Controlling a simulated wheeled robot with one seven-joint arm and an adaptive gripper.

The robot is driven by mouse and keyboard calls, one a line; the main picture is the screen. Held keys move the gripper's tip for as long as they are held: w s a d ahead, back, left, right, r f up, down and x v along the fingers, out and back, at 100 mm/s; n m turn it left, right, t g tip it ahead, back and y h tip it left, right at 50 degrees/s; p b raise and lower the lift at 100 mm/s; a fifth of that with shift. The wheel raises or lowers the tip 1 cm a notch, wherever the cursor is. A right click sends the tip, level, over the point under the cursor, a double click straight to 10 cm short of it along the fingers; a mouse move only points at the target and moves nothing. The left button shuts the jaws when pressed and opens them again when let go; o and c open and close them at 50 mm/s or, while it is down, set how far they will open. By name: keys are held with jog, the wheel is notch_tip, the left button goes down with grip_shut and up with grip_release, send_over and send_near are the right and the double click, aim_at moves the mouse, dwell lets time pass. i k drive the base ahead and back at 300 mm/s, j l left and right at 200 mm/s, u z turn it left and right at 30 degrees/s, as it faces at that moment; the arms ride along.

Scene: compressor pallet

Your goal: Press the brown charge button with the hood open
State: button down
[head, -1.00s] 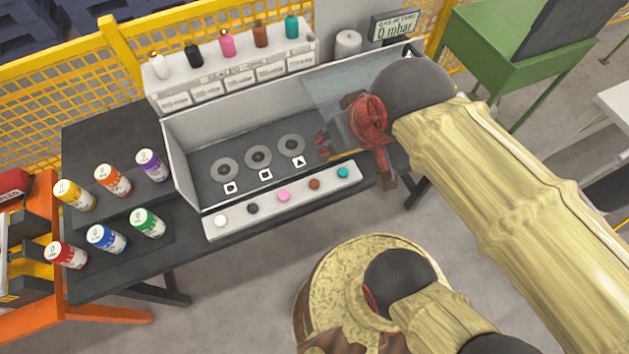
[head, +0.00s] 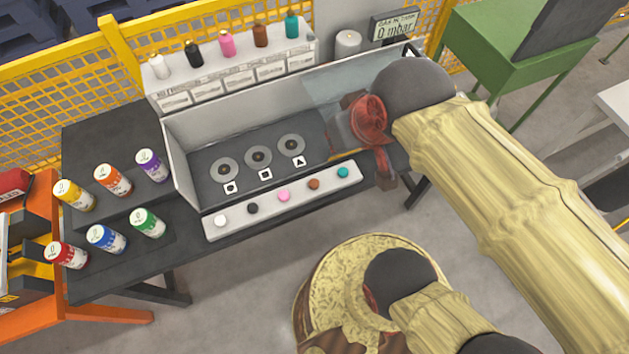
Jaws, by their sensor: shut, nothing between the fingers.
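The brown charge button (head: 314,184) is on the pale button strip (head: 240,226) along the bay's front, between the pink button (head: 283,196) and the teal button (head: 343,172). My gripper (head: 385,180) is at the right end of the strip, to the right of the teal button and apart from the brown one. Its fingers look shut and empty, partly hidden by the red wrist part. The clear hood pane (head: 325,88) is at the bay's right side; the round ports (head: 258,157) at left and middle are uncovered.
Several coloured cans (head: 107,238) stand at the left of the dark table (head: 90,140). Small bottles (head: 228,42) line the shelf behind the bay. A display (head: 396,25) reads 0 mbar. My arm hides the table's right end.

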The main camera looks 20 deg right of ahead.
aim_at(313, 183)
jog(key=j+z, duration=0.4)
jog(key=j, duration=0.65)
jog(key=j+z, duration=0.35)
jog(key=j, duration=0.75)
jog(key=k, duration=0.05)
